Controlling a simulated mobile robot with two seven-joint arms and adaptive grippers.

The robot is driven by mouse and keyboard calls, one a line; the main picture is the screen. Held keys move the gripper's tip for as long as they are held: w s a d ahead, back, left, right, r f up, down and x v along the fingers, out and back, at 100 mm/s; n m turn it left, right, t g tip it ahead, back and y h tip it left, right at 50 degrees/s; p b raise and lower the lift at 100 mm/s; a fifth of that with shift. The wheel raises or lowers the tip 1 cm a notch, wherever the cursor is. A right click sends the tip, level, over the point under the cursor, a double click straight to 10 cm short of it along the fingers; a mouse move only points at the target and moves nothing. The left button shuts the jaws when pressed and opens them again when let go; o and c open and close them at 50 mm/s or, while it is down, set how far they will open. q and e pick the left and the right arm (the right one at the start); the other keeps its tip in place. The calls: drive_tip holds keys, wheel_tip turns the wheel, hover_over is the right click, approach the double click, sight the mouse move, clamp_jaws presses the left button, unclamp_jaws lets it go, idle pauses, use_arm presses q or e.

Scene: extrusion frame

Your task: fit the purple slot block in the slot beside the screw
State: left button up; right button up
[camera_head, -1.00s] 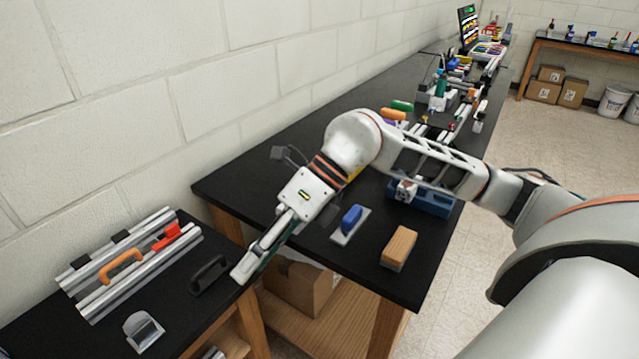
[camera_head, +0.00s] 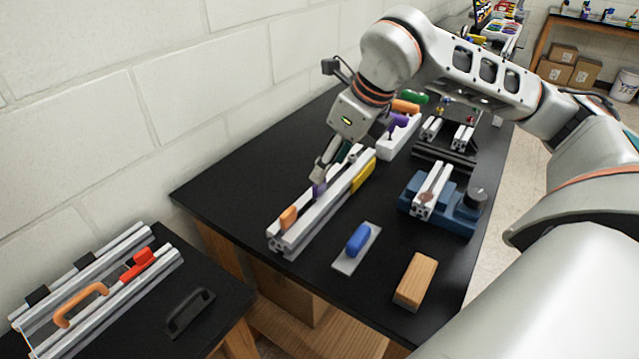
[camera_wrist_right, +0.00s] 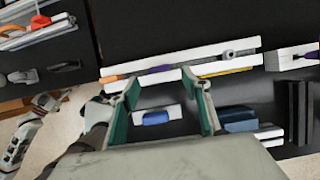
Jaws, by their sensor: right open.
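A purple block (camera_head: 320,188) sits between the two silver rails of the extrusion frame (camera_head: 283,246) on the black table. In the right wrist view the purple block (camera_wrist_right: 160,69) shows between an orange block (camera_wrist_right: 110,78) and a yellow strip (camera_wrist_right: 225,70). A small grey round part (camera_wrist_right: 232,55), possibly the screw, lies at the rails right of it. My right gripper (camera_head: 319,176) is over the frame close to the purple block; in its wrist view the green-lined fingers (camera_wrist_right: 163,98) are wide apart with nothing held. Whether they touch the block is unclear.
A blue-handled plate (camera_head: 352,246), a wooden block (camera_head: 416,281) and a blue vise (camera_head: 458,215) stand right of the frame. Another purple piece (camera_head: 398,120) sits on a white block behind. A lower left table holds rails with an orange handle (camera_head: 80,304).

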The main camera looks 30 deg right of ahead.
sight(319, 191)
drive_tip(key=x, duration=0.7)
drive_tip(key=shift+a, duration=0.1)
drive_tip(key=c, duration=1.2)
